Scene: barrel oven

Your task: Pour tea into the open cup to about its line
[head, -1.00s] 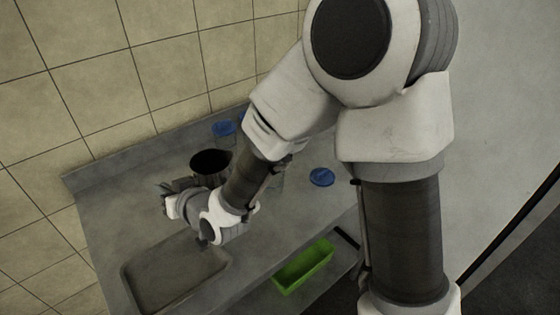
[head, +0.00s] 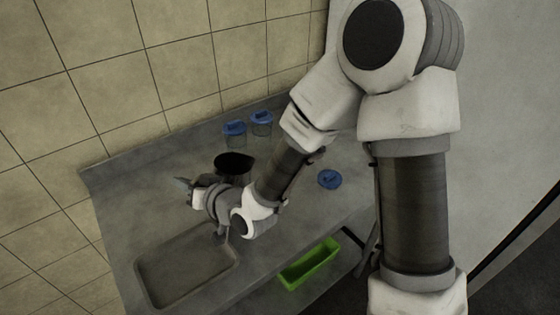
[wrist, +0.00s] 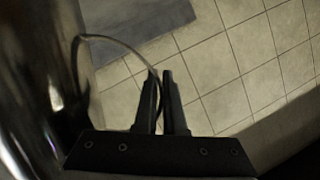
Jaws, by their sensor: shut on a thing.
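A dark, open-topped metal jug (head: 234,164) stands upright at my gripper in the head view. Its shiny side (wrist: 35,110) fills the left of the wrist view. A thin curved handle (wrist: 115,42) runs from it to between my fingers. My gripper (wrist: 161,75) is shut on this handle; in the head view it is beside the jug (head: 188,186). I cannot tell whether the jug touches the counter. Two clear cups with blue lids, one (head: 235,134) and another (head: 261,123), stand behind the jug. I cannot make out an open cup; my forearm may hide it.
A loose blue lid (head: 330,179) lies on the grey counter (head: 125,215), right of my forearm. A shallow metal tray (head: 185,268) is at the front left. A green bin (head: 310,263) is lower, by the front edge. A tiled wall (head: 150,80) stands behind.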

